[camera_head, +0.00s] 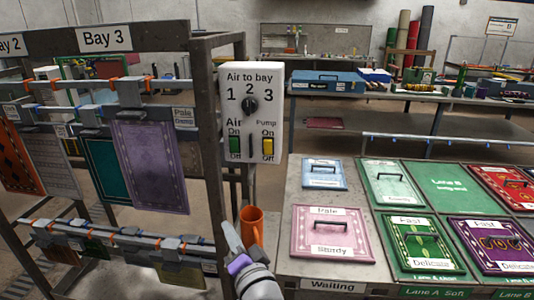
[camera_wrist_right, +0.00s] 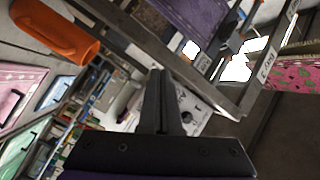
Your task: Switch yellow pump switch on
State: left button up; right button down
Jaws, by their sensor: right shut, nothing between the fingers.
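The yellow pump switch (camera_head: 268,147) is on the lower right of a white control panel (camera_head: 273,85), under the word "Pump". I cannot tell which way it is set. A green air switch (camera_head: 235,147) is at the panel's lower left, and a black dial (camera_head: 249,105) is above them. My right gripper (camera_head: 229,232) is below the panel, apart from it, with its fingers shut and empty. In the right wrist view the shut fingers (camera_wrist_right: 161,90) partly hide the panel (camera_wrist_right: 190,122), and the yellow switch cannot be made out. My left gripper is not in view.
A metal rack post (camera_head: 205,130) stands left of the panel. A table with rug samples (camera_head: 332,232) is at the right.

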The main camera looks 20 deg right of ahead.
aim_at(268, 144)
jog(key=w+d+r+m+h+p, duration=0.1)
jog(key=d+r+m+h, duration=0.6)
jog(key=m+h, duration=0.3)
jog(key=shift+w+d+r+m+h, duration=0.2)
jog(key=shift+w+r+m+h, duration=0.2)
jog(key=shift+m, duration=1.2)
jog(key=x, duration=1.4)
jog(key=shift+f, duration=0.25)
